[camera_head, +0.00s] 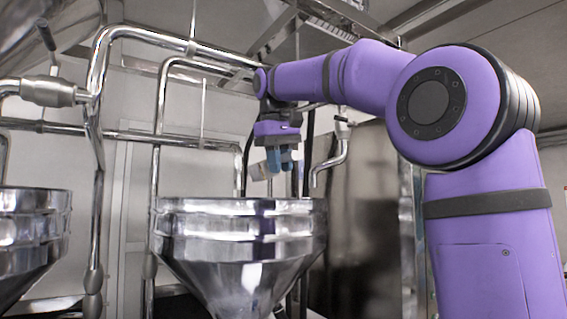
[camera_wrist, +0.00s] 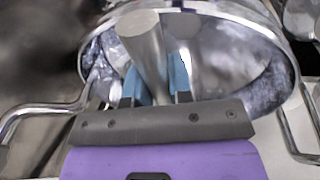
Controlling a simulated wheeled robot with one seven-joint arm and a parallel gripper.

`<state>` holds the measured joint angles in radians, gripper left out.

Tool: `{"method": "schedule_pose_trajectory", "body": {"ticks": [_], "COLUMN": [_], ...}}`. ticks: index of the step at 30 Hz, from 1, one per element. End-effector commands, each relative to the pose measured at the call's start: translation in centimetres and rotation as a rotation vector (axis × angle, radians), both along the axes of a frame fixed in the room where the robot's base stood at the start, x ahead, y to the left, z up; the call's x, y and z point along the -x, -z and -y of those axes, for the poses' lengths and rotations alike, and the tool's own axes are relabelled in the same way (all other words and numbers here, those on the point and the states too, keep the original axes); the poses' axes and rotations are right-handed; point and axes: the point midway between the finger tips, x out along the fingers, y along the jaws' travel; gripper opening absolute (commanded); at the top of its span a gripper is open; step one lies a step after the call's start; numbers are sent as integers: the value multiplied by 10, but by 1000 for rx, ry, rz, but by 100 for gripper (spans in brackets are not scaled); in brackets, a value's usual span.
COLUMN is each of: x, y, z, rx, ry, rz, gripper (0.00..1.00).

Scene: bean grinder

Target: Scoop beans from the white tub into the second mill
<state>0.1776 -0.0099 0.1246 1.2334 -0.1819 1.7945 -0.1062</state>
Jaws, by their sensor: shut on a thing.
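My gripper (camera_head: 280,158) hangs over the back part of a shiny metal mill hopper (camera_head: 240,232), above its rim. Its blue fingers (camera_wrist: 157,82) are shut on a grey cylindrical tool (camera_wrist: 144,42), which looks like the scoop. A pale part of it (camera_head: 261,171) shows left of the fingers in the head view. Whether it holds beans cannot be told. The hopper's round rim and inner wall (camera_wrist: 225,65) lie beneath the tool in the wrist view. A second hopper (camera_head: 35,235) stands at the left edge. I cannot tell which is the second mill. No white tub is visible.
Chrome pipes (camera_head: 97,90) run along the left and behind the hoppers. A bent spout pipe (camera_head: 335,160) hangs just right of my gripper. Metal rails (camera_wrist: 35,110) flank the hopper in the wrist view.

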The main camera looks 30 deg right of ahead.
Motion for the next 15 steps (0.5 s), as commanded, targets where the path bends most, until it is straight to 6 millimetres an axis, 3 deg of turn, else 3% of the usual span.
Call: {"method": "schedule_pose_trajectory", "body": {"ticks": [15], "x": [0], "y": [11], "z": [-13], "rx": [504], "ry": [-3], "rz": [-3], "gripper": [0]}}
